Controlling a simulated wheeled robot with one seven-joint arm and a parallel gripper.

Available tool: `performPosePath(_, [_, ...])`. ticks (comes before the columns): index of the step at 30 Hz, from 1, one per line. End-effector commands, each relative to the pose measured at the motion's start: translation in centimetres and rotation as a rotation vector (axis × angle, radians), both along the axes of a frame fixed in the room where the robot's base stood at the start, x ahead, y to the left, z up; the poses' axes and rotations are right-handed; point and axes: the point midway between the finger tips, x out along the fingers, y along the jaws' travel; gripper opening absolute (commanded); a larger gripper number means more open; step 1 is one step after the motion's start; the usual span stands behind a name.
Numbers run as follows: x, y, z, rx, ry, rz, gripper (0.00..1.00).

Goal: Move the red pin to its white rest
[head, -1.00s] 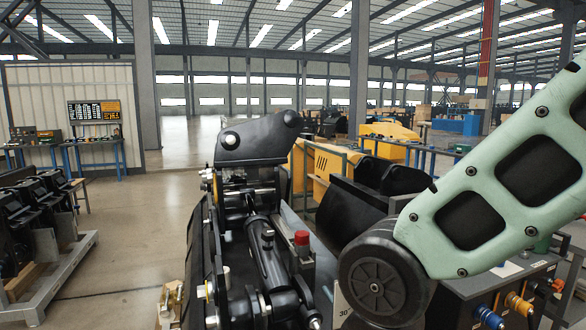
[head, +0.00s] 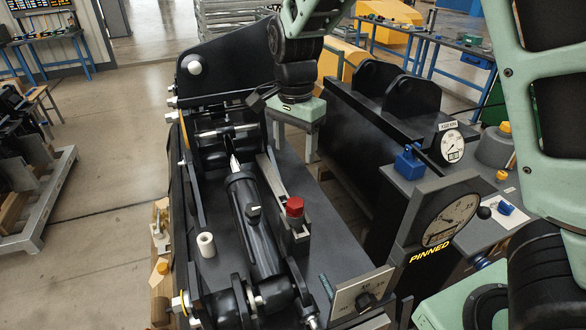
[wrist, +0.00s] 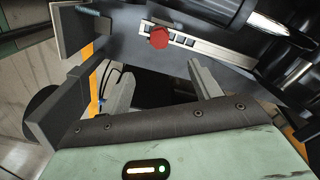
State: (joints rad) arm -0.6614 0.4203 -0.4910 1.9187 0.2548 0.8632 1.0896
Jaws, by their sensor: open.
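The red pin (head: 295,206) shows its red hexagonal head above a grey holder beside the black cylinder of the coupler. In the wrist view the red head (wrist: 159,37) shows at the top, beyond my fingertips. A small white upright ring (head: 206,245), which looks like the white rest, stands on the dark deck left of the cylinder. My gripper (head: 297,150) is open and empty, pointing down behind the red pin and apart from it. Its two grey fingers also show spread in the wrist view (wrist: 157,75). The pin's shaft is hidden.
A dial post marked PINNED (head: 450,220) and a smaller dial panel (head: 362,297) stand to the right. A blue block (head: 408,162) sits on a ledge. The tall black coupler plate (head: 225,65) rises at the back left. Bare deck lies right of the red pin.

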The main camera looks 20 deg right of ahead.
Motion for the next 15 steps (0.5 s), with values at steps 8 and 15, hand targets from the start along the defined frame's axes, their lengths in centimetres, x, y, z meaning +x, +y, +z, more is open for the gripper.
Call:
performPosePath(8, [-0.2, -0.1, -5.2, -0.002, 0.007, -0.001, 0.63])
performPosePath(15, [-0.2, -0.1, -9.7, -0.001, 0.006, 0.000, 0.63])
